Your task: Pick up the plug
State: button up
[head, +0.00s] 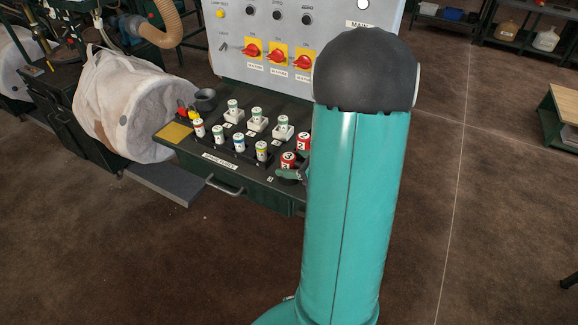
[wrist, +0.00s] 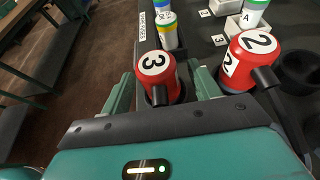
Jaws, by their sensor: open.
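Two red cylindrical plugs with white numbered tops stand at the panel's front right corner. The plug marked 3 (wrist: 172,80) is upright with a short black stub on its side, and also shows in the head view (head: 288,160). The plug marked 2 (wrist: 243,66) stands to its right in the wrist view and behind it in the head view (head: 304,141). My gripper (wrist: 161,72) is open, with one teal finger on each side of plug 3. Whether either finger touches it cannot be told. My arm hides part of the panel in the head view.
Several white cylinders with coloured bands (head: 239,142) stand in rows to the left on the dark panel (head: 225,158). A black round socket (wrist: 300,72) lies right of plug 2. An upright control board (head: 290,20) with red switches rises behind. A white bag (head: 125,100) hangs left.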

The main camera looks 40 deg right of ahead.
jog(key=shift+w+a+f, duration=0.15)
jog(key=shift+w+f, duration=0.1)
jog(key=shift+w, duration=0.2)
jog(key=shift+c, duration=0.2)
jog(key=c, duration=1.1)
jog(key=shift+r, duration=0.15)
